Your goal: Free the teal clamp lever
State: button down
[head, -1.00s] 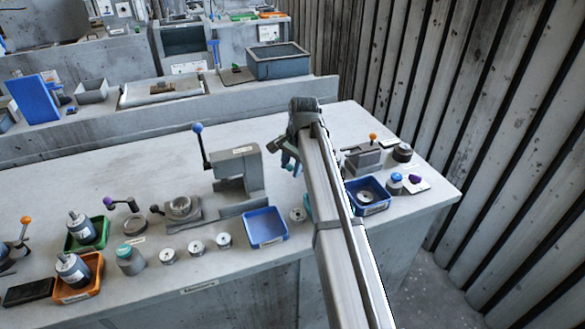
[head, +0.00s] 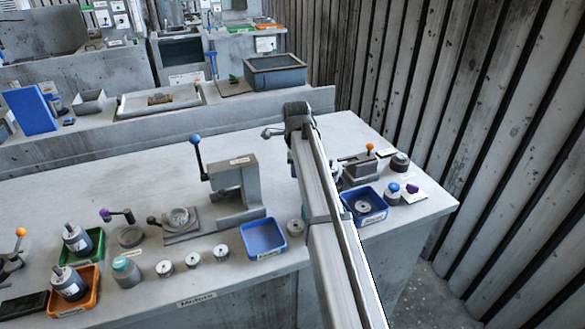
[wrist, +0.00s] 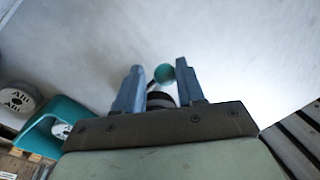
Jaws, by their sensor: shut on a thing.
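The teal clamp lever (wrist: 165,73) shows in the wrist view as a round teal knob on a thin rod, between the two blue-grey fingers. A dark round part (wrist: 160,100) lies behind the fingers, partly hidden by the gripper body. My gripper (wrist: 160,88) is shut on the lever; the exact contact is hard to see. In the head view my own arm covers most of the gripper and the lever, so whether the lever is loose or clamped cannot be told.
A grey C-shaped frame (head: 237,183) with a blue-knobbed lever stands left of my arm. An empty blue tray (head: 263,238) is in front of it. Right of the arm are a blue tray with a puck (head: 364,206) and an orange-knobbed fixture (head: 362,168).

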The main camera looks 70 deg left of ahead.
jog(key=shift+w+a+m, duration=0.15)
jog(key=shift+w+m, duration=0.75)
jog(key=shift+m, duration=0.2)
jog(key=shift+t, duration=0.3)
jog(key=c, duration=0.7)
grip_release()
jog(key=shift+s, duration=0.1)
jog(key=shift+r, duration=0.15)
jog(key=shift+s+r, duration=0.1)
jog(key=shift+r, duration=0.2)
jog(key=v, duration=1.3)
